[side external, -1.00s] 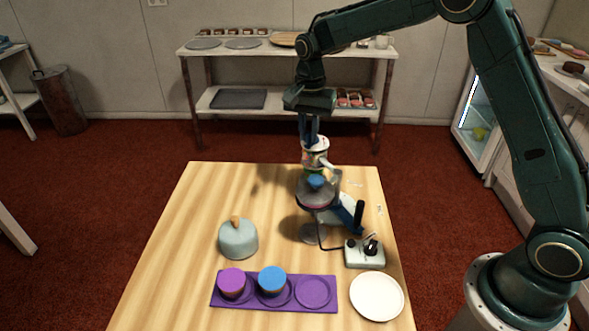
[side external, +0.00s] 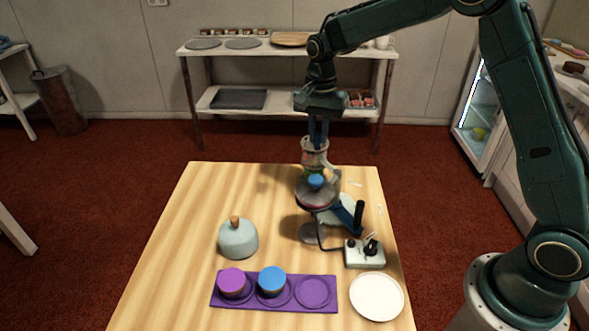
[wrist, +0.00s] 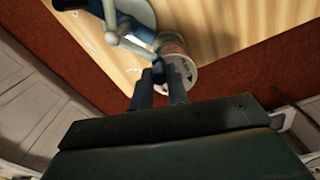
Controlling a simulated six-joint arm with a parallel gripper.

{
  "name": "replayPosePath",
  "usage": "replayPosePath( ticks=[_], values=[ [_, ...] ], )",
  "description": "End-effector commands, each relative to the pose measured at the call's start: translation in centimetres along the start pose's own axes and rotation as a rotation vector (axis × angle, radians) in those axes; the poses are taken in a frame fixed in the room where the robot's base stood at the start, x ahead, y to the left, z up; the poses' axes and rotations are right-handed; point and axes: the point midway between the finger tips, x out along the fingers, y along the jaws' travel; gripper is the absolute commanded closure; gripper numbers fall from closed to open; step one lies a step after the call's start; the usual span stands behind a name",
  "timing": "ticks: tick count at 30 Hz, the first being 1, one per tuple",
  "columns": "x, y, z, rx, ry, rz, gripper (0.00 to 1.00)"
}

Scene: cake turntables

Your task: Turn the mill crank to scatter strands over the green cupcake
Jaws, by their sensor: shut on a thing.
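The mill (side external: 314,158) is a pale can-shaped body at the back of the table. It also shows in the wrist view (wrist: 178,72). My gripper (side external: 317,143) points down at the mill's top, its fingers shut on the mill crank (wrist: 159,62), which they largely hide. The fingers (wrist: 160,78) also show in the wrist view.
A purple tray (side external: 262,304) holds a purple and a blue cupcake; its right recess is empty. A white plate (side external: 377,297), a control box (side external: 365,256) and a grey dome (side external: 238,241) stand nearby. Pale flecks lie on the table (side external: 200,200) right of the mill.

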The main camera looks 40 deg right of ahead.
Motion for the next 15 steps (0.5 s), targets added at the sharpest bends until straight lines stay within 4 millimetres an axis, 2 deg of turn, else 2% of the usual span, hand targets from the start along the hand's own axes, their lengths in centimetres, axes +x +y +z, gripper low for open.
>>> replayPosePath(
  ticks=[15],
  values=[
    [-0.13, 0.40, -0.66, 0.003, 0.007, -0.008, 0.99]
  ],
)
